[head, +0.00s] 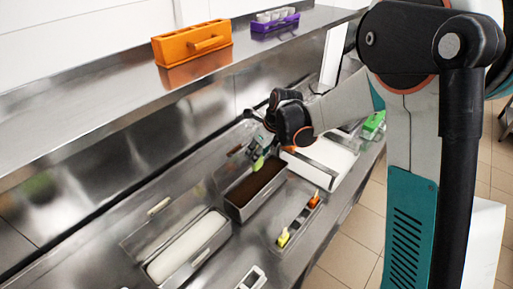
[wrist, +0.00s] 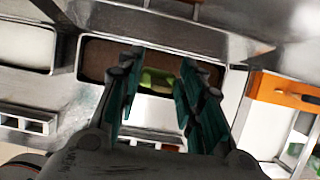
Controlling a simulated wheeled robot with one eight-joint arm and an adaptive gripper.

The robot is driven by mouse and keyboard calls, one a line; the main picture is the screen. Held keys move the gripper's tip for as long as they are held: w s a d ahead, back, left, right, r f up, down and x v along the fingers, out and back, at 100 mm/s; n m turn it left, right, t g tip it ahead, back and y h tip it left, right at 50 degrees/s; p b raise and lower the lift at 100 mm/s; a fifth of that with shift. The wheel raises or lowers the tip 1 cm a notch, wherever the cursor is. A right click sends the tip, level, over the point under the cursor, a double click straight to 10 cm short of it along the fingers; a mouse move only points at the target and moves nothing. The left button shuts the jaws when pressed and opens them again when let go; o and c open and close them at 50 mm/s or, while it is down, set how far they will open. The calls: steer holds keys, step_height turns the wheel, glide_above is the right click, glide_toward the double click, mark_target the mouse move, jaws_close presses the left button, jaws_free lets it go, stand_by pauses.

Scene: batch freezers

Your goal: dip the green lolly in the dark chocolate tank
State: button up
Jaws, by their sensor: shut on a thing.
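My gripper (head: 257,148) is shut on the green lolly (head: 259,163), which points down over the dark chocolate tank (head: 237,211). The tank is a steel box with dark brown contents. In the wrist view, the green lolly (wrist: 157,79) shows between the teal fingers of my gripper (wrist: 158,75), with the brown contents of the tank (wrist: 98,62) behind it. The lolly's tip appears close above the chocolate; I cannot tell whether it touches. The fingers hide the lolly's stick.
A tank of white contents (head: 192,246) stands left of the chocolate tank. A white tray (head: 330,160) lies to its right. A steel holder (head: 292,228) with yellow and orange lollies is in front. An orange box (head: 190,43) and a purple rack (head: 275,24) stand on the shelf.

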steer(key=shift+f+b, duration=1.05)
steer(key=shift+f, duration=1.05)
steer(key=shift+f+b, duration=0.2)
steer(key=shift+b, duration=0.15)
steer(key=shift+f+b, duration=3.2)
steer(key=shift+f, duration=0.65)
steer(key=shift+r, duration=0.15)
steer(key=shift+r+p, duration=2.05)
steer(key=shift+r, duration=1.75)
